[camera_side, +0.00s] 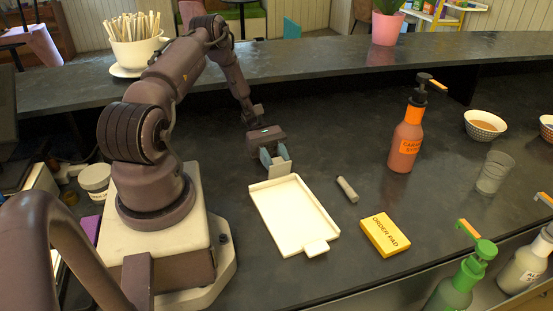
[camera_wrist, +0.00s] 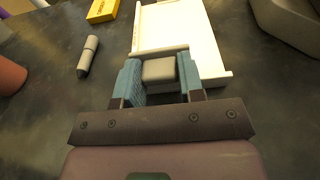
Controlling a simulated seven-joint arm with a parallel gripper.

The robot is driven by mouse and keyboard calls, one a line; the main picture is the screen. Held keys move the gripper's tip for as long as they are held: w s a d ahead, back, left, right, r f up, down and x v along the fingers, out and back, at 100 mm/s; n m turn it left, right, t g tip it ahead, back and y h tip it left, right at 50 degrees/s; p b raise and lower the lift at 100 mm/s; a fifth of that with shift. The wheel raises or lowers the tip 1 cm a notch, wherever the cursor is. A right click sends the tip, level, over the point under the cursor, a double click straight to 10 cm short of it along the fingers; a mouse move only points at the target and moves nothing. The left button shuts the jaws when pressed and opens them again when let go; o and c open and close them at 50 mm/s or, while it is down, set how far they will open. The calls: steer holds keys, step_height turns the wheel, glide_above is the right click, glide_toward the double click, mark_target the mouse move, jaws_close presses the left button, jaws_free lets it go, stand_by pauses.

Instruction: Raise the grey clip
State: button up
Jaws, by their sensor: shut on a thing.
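The grey clip (camera_wrist: 159,70) is a small pale grey block between the two blue fingers of my gripper (camera_wrist: 158,84) in the wrist view. My gripper is shut on it. In the side view my gripper (camera_side: 274,160) points down at the far end of a cream tray (camera_side: 298,208), with the clip (camera_side: 280,171) showing below the fingers. The clip is by the tray's far rim; I cannot tell whether it touches the rim or the counter. The tray also shows beyond the clip in the wrist view (camera_wrist: 190,40).
A grey marker-like cylinder (camera_side: 347,189) and a yellow order pad (camera_side: 385,235) lie right of the tray. A caramel sauce bottle (camera_side: 407,140), a clear cup (camera_side: 493,173) and a bowl (camera_side: 485,124) stand farther right.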

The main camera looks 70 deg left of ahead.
stand_by(0.5)
steer(key=o, duration=0.9)
steer(key=shift+o, duration=0.2)
steer(key=shift+r, duration=0.2)
step_height(320, 180, up, 2)
steer(key=shift+r, duration=0.2)
steer(key=s+d+r, duration=0.8)
steer(key=s+r, duration=0.2)
steer(key=s, duration=0.1)
steer(key=shift+s, duration=0.2)
